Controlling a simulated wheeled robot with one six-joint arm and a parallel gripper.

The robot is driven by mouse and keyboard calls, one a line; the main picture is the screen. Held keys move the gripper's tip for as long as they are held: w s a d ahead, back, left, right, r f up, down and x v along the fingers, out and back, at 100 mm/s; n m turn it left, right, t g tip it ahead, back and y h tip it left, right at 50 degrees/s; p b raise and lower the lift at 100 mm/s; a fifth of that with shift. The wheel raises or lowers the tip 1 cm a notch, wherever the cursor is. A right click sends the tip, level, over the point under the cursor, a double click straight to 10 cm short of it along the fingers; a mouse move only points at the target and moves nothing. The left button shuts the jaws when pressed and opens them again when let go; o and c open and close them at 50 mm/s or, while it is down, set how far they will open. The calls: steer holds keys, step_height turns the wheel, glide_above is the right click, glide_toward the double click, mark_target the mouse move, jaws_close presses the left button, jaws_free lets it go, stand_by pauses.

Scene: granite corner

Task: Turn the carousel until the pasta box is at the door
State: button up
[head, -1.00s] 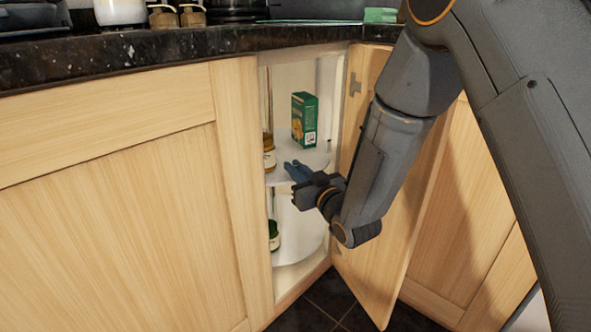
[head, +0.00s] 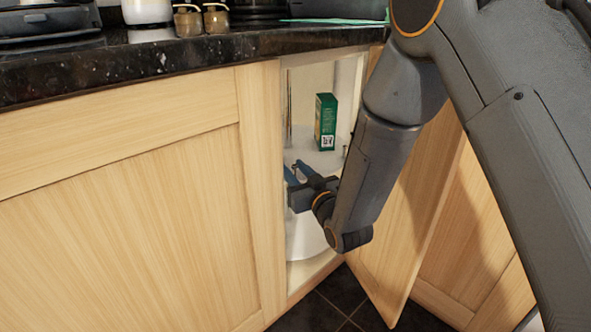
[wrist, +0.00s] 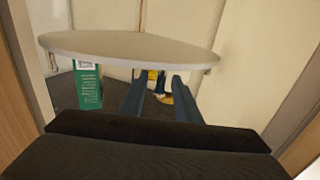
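The pasta box (head: 326,122) is green and stands upright on the upper carousel shelf (head: 320,160), toward the back right of the cabinet opening. In the wrist view, which looks upside down, the box (wrist: 88,84) hangs below the pale shelf edge (wrist: 130,47), left of my fingers. My gripper (head: 297,170) is at the opening by the shelf's front edge. Its two blue fingers are apart with nothing held; they also show in the wrist view (wrist: 160,90). Yellow-marked jars (wrist: 157,82) appear beyond, between the fingers. Finger contact with the shelf cannot be told.
The cabinet door (head: 410,220) stands open on the right, close behind my arm. A wooden frame (head: 262,190) bounds the opening on the left. The dark granite countertop (head: 180,58) overhangs above. A lower shelf (head: 308,240) shows beneath my gripper. Dark floor tiles (head: 335,300) lie below.

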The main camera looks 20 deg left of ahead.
steer(key=p+v, duration=0.2)
steer(key=v, duration=0.5)
steer(key=shift+s+d, duration=0.25)
steer(key=shift+d, duration=0.05)
steer(key=shift+n+g+y, duration=0.7)
steer(key=shift+g, duration=0.2)
steer(key=x, duration=0.2)
steer(key=b+x, duration=0.1)
steer(key=x, duration=0.2)
steer(key=shift+w, duration=0.6)
jaws_close()
